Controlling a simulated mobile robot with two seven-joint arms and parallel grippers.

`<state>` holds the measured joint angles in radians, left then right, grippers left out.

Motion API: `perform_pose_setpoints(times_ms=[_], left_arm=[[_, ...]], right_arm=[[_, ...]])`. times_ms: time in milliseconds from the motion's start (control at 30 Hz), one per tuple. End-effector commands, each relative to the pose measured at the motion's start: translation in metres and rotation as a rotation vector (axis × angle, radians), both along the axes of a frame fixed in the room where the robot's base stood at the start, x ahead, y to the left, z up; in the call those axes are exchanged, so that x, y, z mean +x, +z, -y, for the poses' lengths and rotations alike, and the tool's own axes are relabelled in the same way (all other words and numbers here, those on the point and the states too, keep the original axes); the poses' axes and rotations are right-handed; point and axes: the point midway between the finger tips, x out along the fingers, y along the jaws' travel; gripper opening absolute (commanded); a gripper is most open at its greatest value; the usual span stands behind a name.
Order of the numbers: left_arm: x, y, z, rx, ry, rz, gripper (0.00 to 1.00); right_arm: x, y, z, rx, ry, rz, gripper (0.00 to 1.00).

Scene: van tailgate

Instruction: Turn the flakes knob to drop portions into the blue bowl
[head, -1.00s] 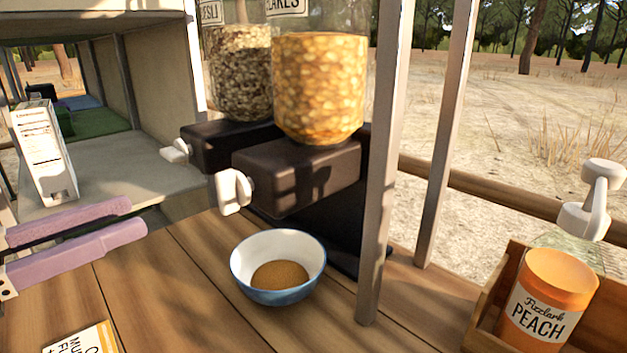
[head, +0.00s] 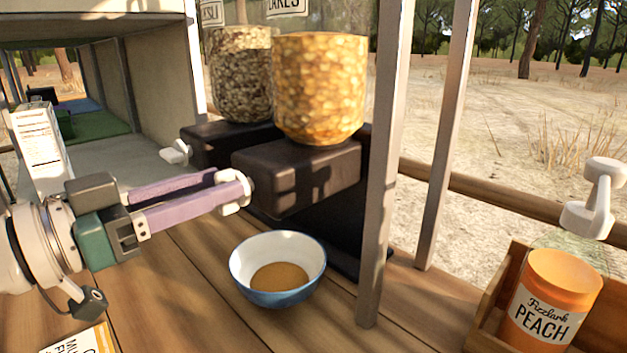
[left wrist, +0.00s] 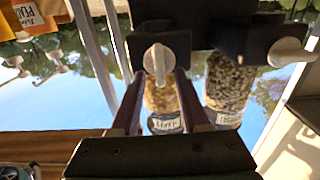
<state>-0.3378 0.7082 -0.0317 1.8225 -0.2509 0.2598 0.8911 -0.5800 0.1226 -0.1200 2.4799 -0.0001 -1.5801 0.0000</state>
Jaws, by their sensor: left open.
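The flakes dispenser (head: 318,90) has a clear jar of golden flakes on a dark body (head: 300,175). Its white knob (head: 240,204) faces left and is partly hidden by my gripper. My left gripper (head: 232,188) is open, its purple fingers reaching the knob. In the left wrist view the white knob (left wrist: 158,62) lies just past and between the fingertips (left wrist: 158,78); I cannot tell whether they touch it. The blue bowl (head: 262,295) stands on the wooden counter below the dispenser, with brown contents (head: 279,277) in its bottom. My right gripper is not in view.
A second dispenser (head: 241,75) with darker grain and its own white knob (head: 175,152) stands behind. A metal post (head: 383,180) rises right of the bowl. A wooden crate (head: 492,300) holds an orange peach jar (head: 550,300). A white carton (head: 40,145) stands at left.

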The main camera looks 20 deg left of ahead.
Motion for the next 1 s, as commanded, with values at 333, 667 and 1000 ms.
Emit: perform_pose_setpoints(times_ms=[333, 667, 1000], left_arm=[[-0.0003, -0.0002, 0.0000, 0.000, 0.000, 0.000, 0.25], [-0.0004, -0.0002, 0.0000, 0.000, -0.001, 0.000, 0.00], [-0.0005, -0.0001, 0.0002, 0.001, -0.001, 0.000, 0.00]], right_arm=[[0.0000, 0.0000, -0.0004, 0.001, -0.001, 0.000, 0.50], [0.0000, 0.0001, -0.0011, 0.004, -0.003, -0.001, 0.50], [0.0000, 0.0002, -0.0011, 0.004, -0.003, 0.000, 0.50]])
